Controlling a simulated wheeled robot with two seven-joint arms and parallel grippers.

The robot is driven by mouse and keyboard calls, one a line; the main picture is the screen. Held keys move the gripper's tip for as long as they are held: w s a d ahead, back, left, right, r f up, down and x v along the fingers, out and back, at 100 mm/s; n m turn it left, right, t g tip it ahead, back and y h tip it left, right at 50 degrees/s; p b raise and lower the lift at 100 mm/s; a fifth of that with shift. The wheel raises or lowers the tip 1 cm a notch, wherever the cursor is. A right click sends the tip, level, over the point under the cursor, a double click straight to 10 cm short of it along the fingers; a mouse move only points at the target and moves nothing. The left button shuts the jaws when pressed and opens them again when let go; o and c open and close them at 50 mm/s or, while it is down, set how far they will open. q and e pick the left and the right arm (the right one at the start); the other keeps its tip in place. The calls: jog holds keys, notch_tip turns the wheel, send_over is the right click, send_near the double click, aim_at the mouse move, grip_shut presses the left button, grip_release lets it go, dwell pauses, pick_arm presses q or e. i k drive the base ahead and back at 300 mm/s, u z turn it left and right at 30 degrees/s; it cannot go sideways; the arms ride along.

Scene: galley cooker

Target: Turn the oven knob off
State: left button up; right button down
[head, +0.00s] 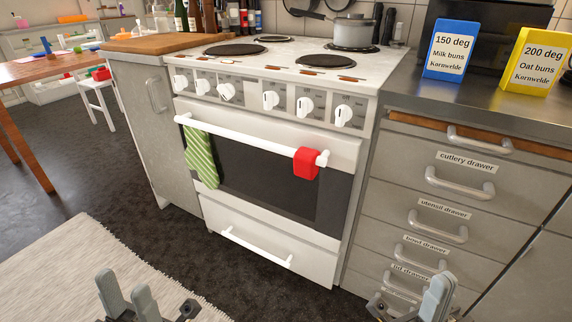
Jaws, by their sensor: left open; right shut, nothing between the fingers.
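A white cooker (262,167) stands in the middle of the head view. Several white knobs run along its front panel. The third knob from the left (226,92) looks tilted, unlike the others, which look about upright. The panel labels are too small to read, so I cannot tell which knob is for the oven. The oven door (262,128) is shut. My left gripper (126,292) is open and empty at the bottom left, low in front of the cooker. My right gripper (437,293) is shut and empty at the bottom right. Both are apart from the knobs.
A green striped towel (201,158) and a red cloth (306,163) hang on the door handle (245,138). A pot (354,32) stands on a back hotplate. A blue box (451,50) and a yellow box (531,62) stand on the right counter, above labelled drawers (440,175).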

aim_at(227, 91)
jog(key=z, duration=0.05)
jog(key=k, duration=0.5)
jog(key=u, duration=0.8)
jog(key=i, duration=0.85)
jog(key=z, duration=1.8)
